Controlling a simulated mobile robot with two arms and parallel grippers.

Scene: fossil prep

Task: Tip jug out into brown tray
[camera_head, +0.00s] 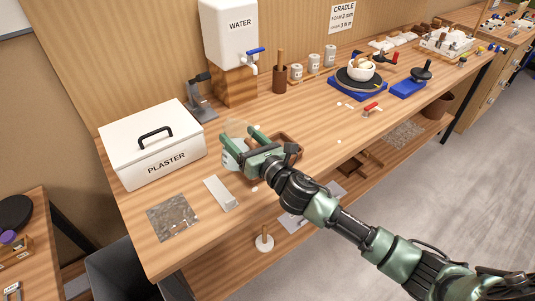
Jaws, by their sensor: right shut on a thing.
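My right gripper (241,140) reaches over the bench from the lower right. It is shut on a clear jug (238,126), which shows only faintly between and behind the green fingers. Its tilt and contents are hard to tell. The brown tray (289,137) lies on the bench just right of and behind the gripper. My wrist covers much of the tray, so its inside is mostly hidden. My left gripper is out of view.
A white plaster box (153,145) stands to the left, and a white water tank (229,32) on a wooden block behind. A blue turntable with a bowl (361,69) is farther right.

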